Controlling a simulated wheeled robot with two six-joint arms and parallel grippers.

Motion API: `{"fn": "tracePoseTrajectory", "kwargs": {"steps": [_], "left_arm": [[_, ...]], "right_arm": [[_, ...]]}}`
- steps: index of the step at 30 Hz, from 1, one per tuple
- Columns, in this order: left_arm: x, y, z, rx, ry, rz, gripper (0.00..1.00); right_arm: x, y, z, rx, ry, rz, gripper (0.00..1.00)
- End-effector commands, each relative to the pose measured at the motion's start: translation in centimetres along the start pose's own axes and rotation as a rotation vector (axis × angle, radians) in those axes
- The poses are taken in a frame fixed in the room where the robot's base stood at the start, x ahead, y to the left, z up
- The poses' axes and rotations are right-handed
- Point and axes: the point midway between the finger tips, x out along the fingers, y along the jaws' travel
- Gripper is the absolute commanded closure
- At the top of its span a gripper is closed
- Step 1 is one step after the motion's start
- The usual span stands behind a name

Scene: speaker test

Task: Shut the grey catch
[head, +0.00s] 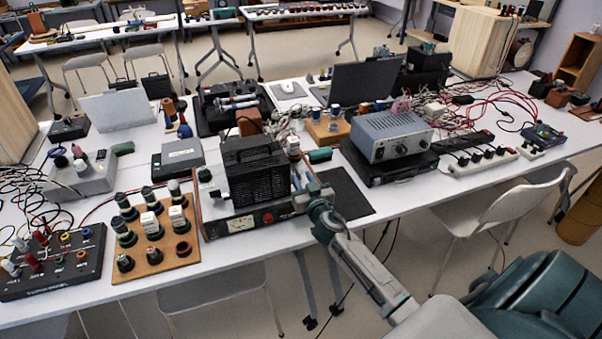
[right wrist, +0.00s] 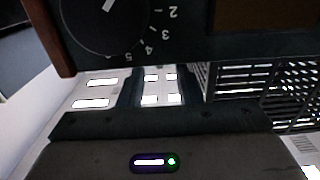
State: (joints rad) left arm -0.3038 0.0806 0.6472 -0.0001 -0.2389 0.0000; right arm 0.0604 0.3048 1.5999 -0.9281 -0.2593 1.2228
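I cannot make out a grey catch for certain in either view. My right gripper (head: 303,187) is at the right side of a black slotted box (head: 256,180), which stands on a wood-sided unit with a red-and-black front panel and a small meter (head: 241,223). Whether the gripper touches the unit cannot be told. In the right wrist view a dark panel with a numbered dial (right wrist: 108,22) is very close, with black slotted grille (right wrist: 262,80) to the right. Whether the fingers are open or shut does not show clearly. My left gripper is not in view.
A wooden board with several knobs (head: 128,268) stands left of the unit. A black mat (head: 350,196) lies to its right. A grey metal instrument (head: 390,135) stands behind the mat. A white chair (head: 500,213) is at the right, below the table's front edge.

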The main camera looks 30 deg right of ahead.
Motion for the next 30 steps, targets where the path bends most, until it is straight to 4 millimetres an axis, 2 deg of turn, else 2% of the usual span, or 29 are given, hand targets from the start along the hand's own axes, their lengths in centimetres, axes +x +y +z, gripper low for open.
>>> {"fn": "tracePoseTrajectory", "kwargs": {"steps": [6,15,20,30], "left_arm": [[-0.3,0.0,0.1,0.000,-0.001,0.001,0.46],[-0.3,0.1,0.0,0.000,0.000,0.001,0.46],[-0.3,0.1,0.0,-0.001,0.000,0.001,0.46],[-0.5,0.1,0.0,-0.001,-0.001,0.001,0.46]], "right_arm": [[1.8,0.0,0.0,0.000,0.000,0.000,0.69],[2.0,0.0,0.1,0.000,-0.001,0.000,0.69],[2.0,0.0,0.1,0.000,-0.001,0.000,1.00],[2.0,0.1,0.1,-0.003,-0.003,-0.022,1.00]]}}
